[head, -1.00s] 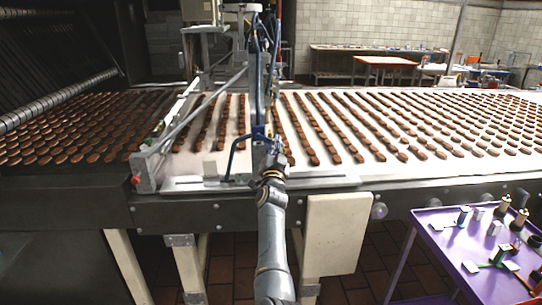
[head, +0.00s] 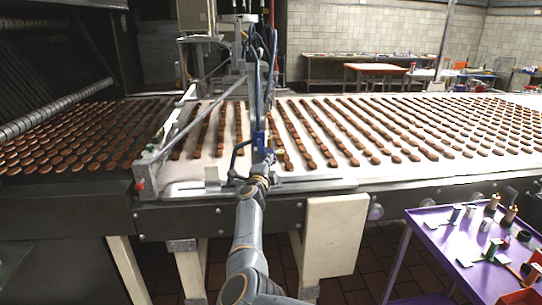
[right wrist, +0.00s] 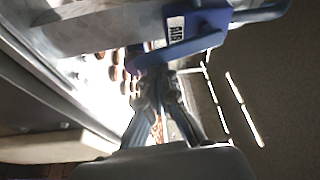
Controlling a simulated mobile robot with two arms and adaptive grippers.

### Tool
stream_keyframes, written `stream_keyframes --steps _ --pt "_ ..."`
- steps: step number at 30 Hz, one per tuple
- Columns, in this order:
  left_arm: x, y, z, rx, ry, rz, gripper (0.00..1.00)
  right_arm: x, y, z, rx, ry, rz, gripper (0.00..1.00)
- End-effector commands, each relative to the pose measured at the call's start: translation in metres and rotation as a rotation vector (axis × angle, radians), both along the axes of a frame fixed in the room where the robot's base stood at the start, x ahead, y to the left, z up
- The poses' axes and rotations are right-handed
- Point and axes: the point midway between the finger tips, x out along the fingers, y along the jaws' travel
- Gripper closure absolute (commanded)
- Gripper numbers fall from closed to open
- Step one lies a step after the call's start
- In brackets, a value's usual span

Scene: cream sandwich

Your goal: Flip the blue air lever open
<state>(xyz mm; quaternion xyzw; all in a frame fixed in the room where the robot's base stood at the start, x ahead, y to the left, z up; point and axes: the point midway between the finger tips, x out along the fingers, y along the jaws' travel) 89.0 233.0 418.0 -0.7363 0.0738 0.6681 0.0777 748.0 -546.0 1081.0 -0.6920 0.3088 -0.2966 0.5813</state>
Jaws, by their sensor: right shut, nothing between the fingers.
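The blue air lever (right wrist: 178,50) shows in the right wrist view as a flat blue bar below a blue block marked AIR (right wrist: 195,22). In the head view the blue valve parts (head: 259,140) are small, at the lower end of the depositor frame and partly behind my gripper. My right gripper (right wrist: 158,90) is shut and empty, its fingertips close below the lever; I cannot tell whether they touch it. In the head view my right gripper (head: 262,164) is at the front edge of the conveyor. My left gripper is not in view.
The conveyor (head: 205,165) carries rows of brown biscuits (head: 330,135). A purple cart (head: 440,240) with small parts stands at the lower right.

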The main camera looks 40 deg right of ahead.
Motion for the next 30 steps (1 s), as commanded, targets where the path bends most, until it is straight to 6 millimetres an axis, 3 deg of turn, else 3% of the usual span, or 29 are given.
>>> stream_keyframes --steps 12,30 --pt "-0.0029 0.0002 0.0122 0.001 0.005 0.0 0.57 0.0068 0.0111 -0.0029 0.159 -0.098 0.003 1.0" --pt "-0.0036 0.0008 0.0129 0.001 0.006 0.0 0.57 0.0074 0.0121 -0.004 0.179 -0.109 0.004 1.0"
